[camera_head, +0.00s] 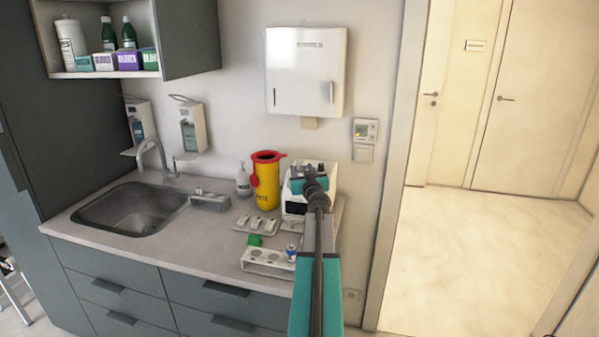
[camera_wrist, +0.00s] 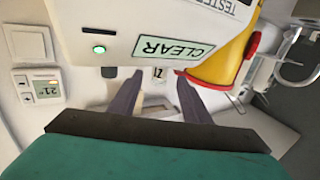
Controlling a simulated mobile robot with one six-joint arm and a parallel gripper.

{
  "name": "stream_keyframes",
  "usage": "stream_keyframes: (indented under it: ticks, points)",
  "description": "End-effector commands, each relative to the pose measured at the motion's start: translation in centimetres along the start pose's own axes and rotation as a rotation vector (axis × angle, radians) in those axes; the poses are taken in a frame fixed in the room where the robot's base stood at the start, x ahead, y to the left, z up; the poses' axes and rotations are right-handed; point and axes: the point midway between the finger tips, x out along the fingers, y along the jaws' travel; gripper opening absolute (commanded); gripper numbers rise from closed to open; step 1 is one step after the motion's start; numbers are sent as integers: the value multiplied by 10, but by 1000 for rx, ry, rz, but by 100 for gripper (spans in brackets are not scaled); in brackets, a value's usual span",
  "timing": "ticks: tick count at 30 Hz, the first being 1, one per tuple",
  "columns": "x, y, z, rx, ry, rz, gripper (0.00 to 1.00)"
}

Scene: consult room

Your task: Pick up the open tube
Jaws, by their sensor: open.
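I cannot single out the open tube for certain. A small blue-and-white cylinder (camera_head: 291,251) stands at the right end of a white rack (camera_head: 262,265) with round holes, near the counter's front edge; it is too small to tell whether it is the tube. My gripper (camera_wrist: 160,82) is open, its two dark fingers apart in front of the white tester (camera_wrist: 125,32), whose display reads CLEAR. A small labelled piece (camera_wrist: 158,73) shows between the fingertips, too unclear to name. In the head view my arm hides part of the tester (camera_head: 295,203) and counter.
A yellow sharps bin (camera_head: 266,190) with a red lid stands left of the tester. A tray of small white items (camera_head: 257,226) and a green object (camera_head: 255,240) lie behind the rack. The sink (camera_head: 132,210) is at left; a wall thermostat (camera_wrist: 37,85) is near my gripper's left.

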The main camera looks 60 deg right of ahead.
Motion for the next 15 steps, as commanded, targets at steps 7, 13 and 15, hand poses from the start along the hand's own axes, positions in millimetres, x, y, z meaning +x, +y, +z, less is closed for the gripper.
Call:
stream_keyframes:
  ticks: [7,13,15]
  points:
    - [8,0,1,0,0,-1,44]
    - [24,0,2,0,0,-1,44]
    - [30,0,2,0,0,-2,44]
